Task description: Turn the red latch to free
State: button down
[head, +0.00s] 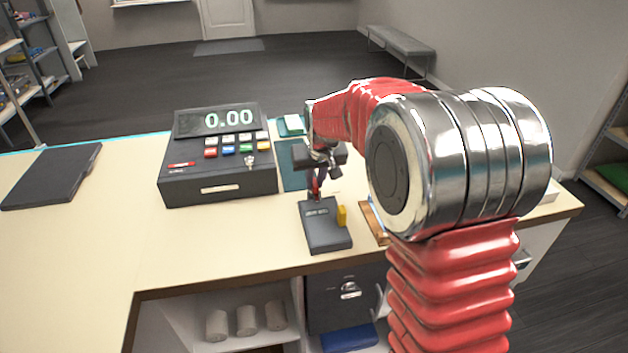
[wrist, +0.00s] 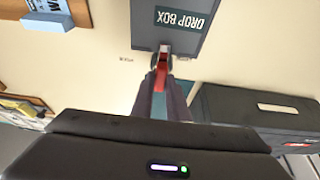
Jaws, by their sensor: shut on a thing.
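In the wrist view a dark grey box (wrist: 150,35) with an upside-down "DROP BOX" label stands at the top. The red latch (wrist: 161,75) sticks out from its near edge. My gripper (wrist: 160,84) has its dark fingers shut on the latch, one on each side. In the head view my gripper (head: 319,182) points down over the far end of a dark grey box (head: 326,232) on the counter. A little red of the latch (head: 315,190) shows between the fingers. The latch's pivot and any markings for its positions are too small to tell.
A till (head: 220,185) reading 0.00 stands left of my gripper. A yellow piece (head: 341,215) stands at the grey box's right side. A wooden tray (head: 373,222) lies to the right.

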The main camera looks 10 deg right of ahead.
jog(key=shift+d+n, duration=0.1)
jog(key=shift+n, duration=0.4)
jog(key=shift+d+n+y, duration=0.1)
jog(key=shift+n+y, duration=0.6)
jog(key=shift+n, duration=0.7)
jog(key=n, duration=0.2)
jog(key=n+g+y, duration=0.1)
jog(key=n, duration=0.2)
jog(key=shift+w+d+y, duration=0.1)
jog(key=shift+d+y, duration=0.05)
jog(key=shift+y, duration=0.15)
jog(key=n+g, duration=0.1)
jog(key=n, duration=0.1)
jog(key=n+y, duration=0.1)
jog(key=n, duration=0.1)
jog(key=shift+w+d+g, duration=0.1)
jog(key=shift+w+g, duration=0.05)
jog(key=shift+g, duration=0.25)
jog(key=n+g, duration=0.1)
jog(key=n, duration=0.4)
jog(key=shift+w+g, duration=0.15)
jog(key=shift+g, duration=0.25)
jog(key=c, duration=1.7)
grip_release()
